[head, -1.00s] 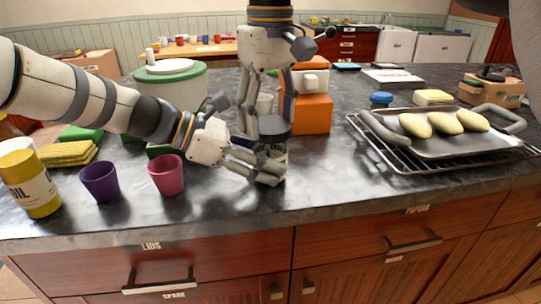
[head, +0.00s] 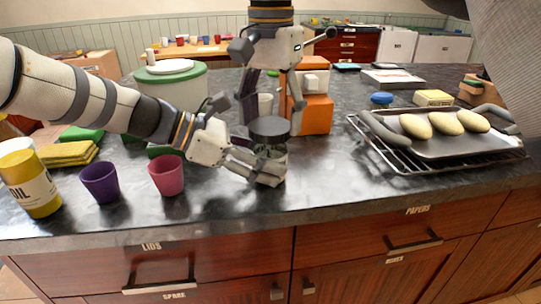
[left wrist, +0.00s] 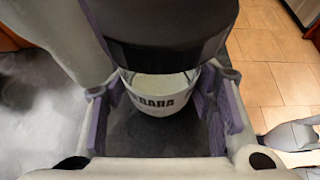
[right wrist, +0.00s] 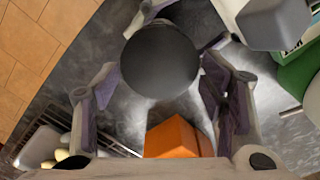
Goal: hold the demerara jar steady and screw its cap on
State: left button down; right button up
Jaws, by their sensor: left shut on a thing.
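The demerara jar (head: 272,151) stands near the front of the counter, its white label partly readable in the left wrist view (left wrist: 160,100). My left gripper (head: 268,176) is shut on the jar from the left, low down. The dark round cap (head: 269,128) sits on top of the jar; it also shows in the left wrist view (left wrist: 160,45) and the right wrist view (right wrist: 160,60). I cannot tell how tightly it is seated.
An orange box (head: 317,114) stands close behind the jar. A pink cup (head: 166,176) and a purple cup (head: 100,182) stand to the left, with a yellow-capped bottle (head: 32,185) beyond. A tray on a rack (head: 440,148) is at the right. The counter right of the jar is clear.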

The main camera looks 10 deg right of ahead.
jog(key=shift+r, duration=2.5)
pick_arm(q)
jog(key=c, duration=0.6)
grip_release()
jog(key=v, duration=1.2)
